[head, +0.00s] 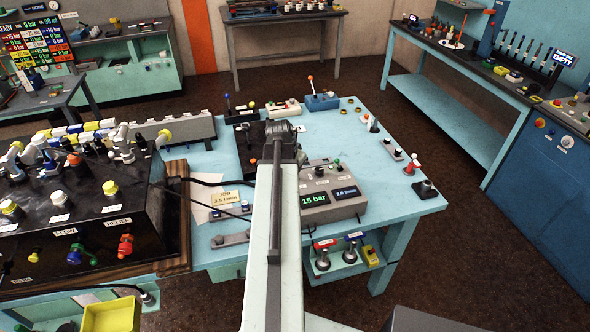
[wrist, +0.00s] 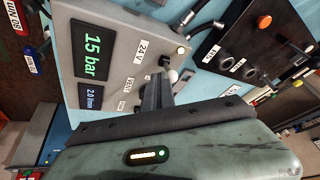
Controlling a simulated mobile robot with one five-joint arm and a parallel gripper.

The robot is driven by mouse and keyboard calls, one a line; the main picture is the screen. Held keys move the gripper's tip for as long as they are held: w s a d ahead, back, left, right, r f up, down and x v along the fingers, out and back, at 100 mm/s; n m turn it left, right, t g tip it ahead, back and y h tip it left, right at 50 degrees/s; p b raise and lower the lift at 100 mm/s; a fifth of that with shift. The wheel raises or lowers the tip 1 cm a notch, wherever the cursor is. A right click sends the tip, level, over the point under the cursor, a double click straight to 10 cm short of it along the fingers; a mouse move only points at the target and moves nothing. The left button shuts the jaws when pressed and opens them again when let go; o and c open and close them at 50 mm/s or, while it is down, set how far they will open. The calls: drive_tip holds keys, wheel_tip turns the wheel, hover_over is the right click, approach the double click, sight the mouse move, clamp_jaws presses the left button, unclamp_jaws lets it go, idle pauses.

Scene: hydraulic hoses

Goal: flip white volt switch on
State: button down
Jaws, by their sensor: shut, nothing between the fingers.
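The grey control box (head: 350,208) stands on the light blue bench, with lit displays reading 15 bar and about 2.0 l/min. In the wrist view the same box (wrist: 112,22) fills the upper left, tilted in the picture. A small switch with a white tip (wrist: 172,76) shows at the box's edge, just beyond my fingertips. Labels including 24V (wrist: 140,48) lie beside it. My gripper (wrist: 158,80) is shut and empty, close to the white tip; I cannot tell whether they touch. In the head view my arm hides part of the box, and the fingertips are hidden.
A large dark valve console (head: 80,200) stands at left. The bench's right part (head: 370,140) has bare room between small fittings.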

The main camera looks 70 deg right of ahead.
drive_tip(key=shift+s+d+f+b, duration=0.35)
drive_tip(key=shift+s+d+f, duration=0.15)
drive_tip(key=shift+s, duration=0.1)
drive_tip(key=shift+a, duration=0.1)
